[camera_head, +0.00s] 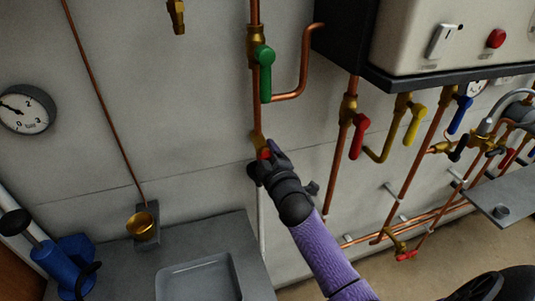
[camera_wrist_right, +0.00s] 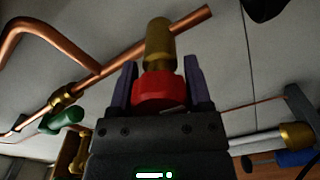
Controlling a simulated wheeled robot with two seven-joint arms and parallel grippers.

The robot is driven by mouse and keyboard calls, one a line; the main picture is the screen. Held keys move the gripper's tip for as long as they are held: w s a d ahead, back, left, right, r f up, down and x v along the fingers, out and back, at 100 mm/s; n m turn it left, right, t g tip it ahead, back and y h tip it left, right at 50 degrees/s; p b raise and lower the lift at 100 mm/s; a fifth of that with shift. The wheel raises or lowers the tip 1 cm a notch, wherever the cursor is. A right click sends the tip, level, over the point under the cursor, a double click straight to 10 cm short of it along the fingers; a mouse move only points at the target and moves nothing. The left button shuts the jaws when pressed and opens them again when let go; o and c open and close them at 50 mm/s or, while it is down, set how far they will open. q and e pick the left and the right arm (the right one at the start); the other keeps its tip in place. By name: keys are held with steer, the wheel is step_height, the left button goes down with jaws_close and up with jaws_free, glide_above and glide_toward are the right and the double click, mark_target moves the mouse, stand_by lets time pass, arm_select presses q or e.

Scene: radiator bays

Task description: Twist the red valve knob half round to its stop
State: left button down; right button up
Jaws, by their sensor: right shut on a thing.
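The red valve knob (camera_head: 264,154) sits on a brass valve body (camera_head: 257,140) at the lower end of a vertical copper pipe on the wall. It is mostly hidden by my right gripper (camera_head: 261,164) in the head view. In the right wrist view the red knob (camera_wrist_right: 158,92) lies between the two dark fingers of my right gripper (camera_wrist_right: 158,88), one finger on each side. The gripper is shut on it. The brass body (camera_wrist_right: 159,45) shows just beyond the knob. How far the knob is turned cannot be told. My left gripper is not in view.
A green lever valve (camera_head: 264,58) is on the same pipe above. Red (camera_head: 359,136) and yellow (camera_head: 414,123) levers hang under the boiler (camera_head: 430,40) to the right.

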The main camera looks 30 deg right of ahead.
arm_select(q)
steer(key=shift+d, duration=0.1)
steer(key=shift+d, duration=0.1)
arm_select(e)
steer(key=shift+f+m, duration=0.1)
steer(key=shift+m, duration=0.2)
steer(key=o, duration=1.3)
steer(key=shift+s, duration=0.1)
arm_select(q)
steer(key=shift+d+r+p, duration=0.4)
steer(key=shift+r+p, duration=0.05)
steer(key=shift+p, duration=0.05)
arm_select(e)
steer(key=v, duration=0.9)
steer(key=shift+s+a, duration=0.15)
steer(key=shift+s, duration=0.2)
